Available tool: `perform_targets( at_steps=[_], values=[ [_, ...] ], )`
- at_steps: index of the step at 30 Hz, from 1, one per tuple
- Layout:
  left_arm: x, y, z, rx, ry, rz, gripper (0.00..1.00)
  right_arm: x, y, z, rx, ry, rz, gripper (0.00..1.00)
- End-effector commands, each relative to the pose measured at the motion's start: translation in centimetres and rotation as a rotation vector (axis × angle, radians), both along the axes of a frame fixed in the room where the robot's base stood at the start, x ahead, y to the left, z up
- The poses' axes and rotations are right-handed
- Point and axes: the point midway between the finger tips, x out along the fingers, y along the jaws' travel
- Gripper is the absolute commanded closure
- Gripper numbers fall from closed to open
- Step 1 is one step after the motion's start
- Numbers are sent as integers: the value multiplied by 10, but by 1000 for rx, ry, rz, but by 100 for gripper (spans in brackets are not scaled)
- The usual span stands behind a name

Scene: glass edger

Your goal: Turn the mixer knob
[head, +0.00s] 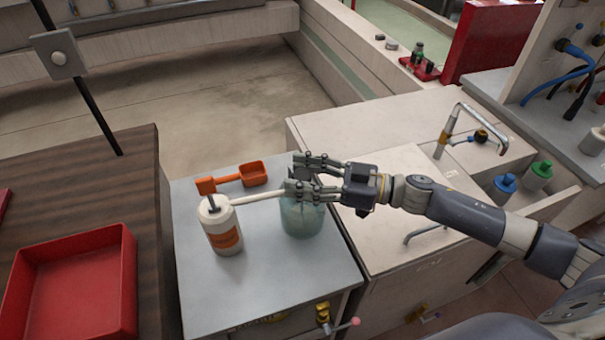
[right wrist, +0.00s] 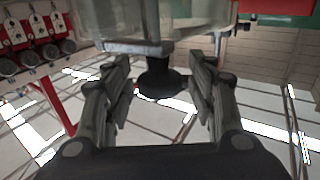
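The mixer is a translucent pale-green vessel (head: 302,220) on the grey table in the head view. I take the dark round piece (right wrist: 160,78) in the right wrist view to be its knob. That view looks upside down, with the clear vessel (right wrist: 165,20) at its top. My right gripper (head: 292,176) reaches in from the right, over the top of the vessel. Its fingers are spread on both sides of the knob, with gaps visible. In the head view the fingers mostly hide the knob. My left gripper is not in view.
A white bottle (head: 222,232) with an orange label and long spout stands left of the vessel. An orange scoop (head: 253,174) lies behind it. A red tray (head: 70,285) sits on the wooden table at left. The grey table's front (head: 265,290) is clear.

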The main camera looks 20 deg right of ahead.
Motion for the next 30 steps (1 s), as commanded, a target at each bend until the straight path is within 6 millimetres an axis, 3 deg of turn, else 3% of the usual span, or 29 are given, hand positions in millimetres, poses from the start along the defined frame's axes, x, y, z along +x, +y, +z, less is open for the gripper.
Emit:
perform_targets(
  at_steps=[1, 5, 17, 30],
  values=[
    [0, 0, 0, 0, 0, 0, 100, 0, 0, 0, 0, 0, 0, 63],
    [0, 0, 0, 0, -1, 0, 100, 0, 0, 0, 0, 0, 0, 91],
    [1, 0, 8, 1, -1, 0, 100, -2, 1, 2, 2, 2, -41, 92],
    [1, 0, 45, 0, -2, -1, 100, -2, 1, 3, 8, 9, -356, 92]
  ],
)
